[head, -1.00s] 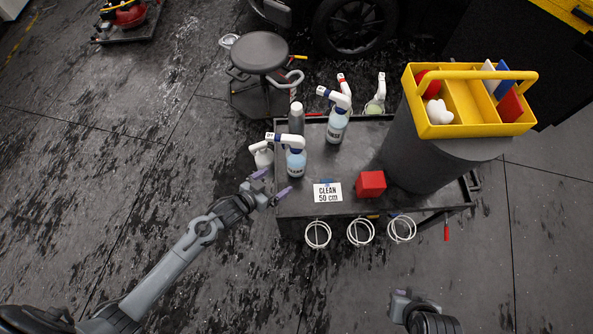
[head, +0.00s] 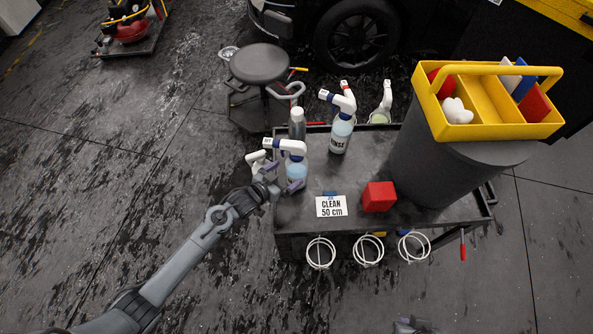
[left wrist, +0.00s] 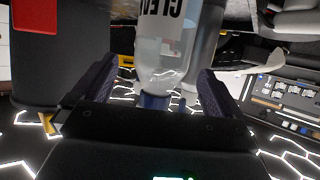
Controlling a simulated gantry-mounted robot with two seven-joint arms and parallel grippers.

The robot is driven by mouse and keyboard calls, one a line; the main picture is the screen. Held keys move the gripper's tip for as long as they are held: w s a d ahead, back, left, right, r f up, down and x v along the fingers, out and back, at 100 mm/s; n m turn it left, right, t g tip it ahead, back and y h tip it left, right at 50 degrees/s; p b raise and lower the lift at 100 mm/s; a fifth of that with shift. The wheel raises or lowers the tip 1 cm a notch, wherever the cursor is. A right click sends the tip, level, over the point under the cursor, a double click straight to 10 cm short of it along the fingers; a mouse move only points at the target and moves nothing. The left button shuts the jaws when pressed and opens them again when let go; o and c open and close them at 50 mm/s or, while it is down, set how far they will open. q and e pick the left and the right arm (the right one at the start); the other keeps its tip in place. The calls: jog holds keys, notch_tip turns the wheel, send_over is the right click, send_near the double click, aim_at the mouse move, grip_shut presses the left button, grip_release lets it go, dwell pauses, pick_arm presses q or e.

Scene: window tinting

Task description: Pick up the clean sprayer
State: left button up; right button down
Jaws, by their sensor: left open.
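The clean sprayer (head: 297,171) stands upright near the left edge of the dark cart (head: 345,170). It has a clear bottle with pale blue liquid and a white trigger head with a blue collar. My left gripper (head: 284,179) is open at the cart's left edge, its fingers close around the sprayer and partly hiding it. In the left wrist view the bottle (left wrist: 165,55) with its CLEAN label appears upside down, between the two spread fingers (left wrist: 155,92). I cannot tell whether they touch it. A small part of my right arm (head: 410,326) shows at the bottom edge.
The rinse sprayer (head: 339,133), a grey bottle (head: 297,124) and another sprayer (head: 381,108) stand behind. A CLEAN 50 cm card (head: 331,206) and red block (head: 378,197) lie in front. A yellow caddy (head: 490,128) sits on a dark drum (head: 425,165). A stool (head: 260,64) stands beyond.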

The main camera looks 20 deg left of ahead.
aim_at(289, 169)
pick_arm(q)
jog(key=shift+r+b+x, duration=0.15)
jog(key=shift+b+x, duration=0.3)
jog(key=shift+x, duration=0.85)
jog(key=shift+r+b+x, duration=0.15)
jog(key=shift+b+x, duration=0.25)
jog(key=shift+x, duration=0.9)
jog(key=shift+w+a, duration=0.1)
jog(key=shift+w, duration=0.1)
jog(key=c, duration=1.1)
jog(key=shift+c, duration=0.3)
jog(key=shift+r, duration=0.15)
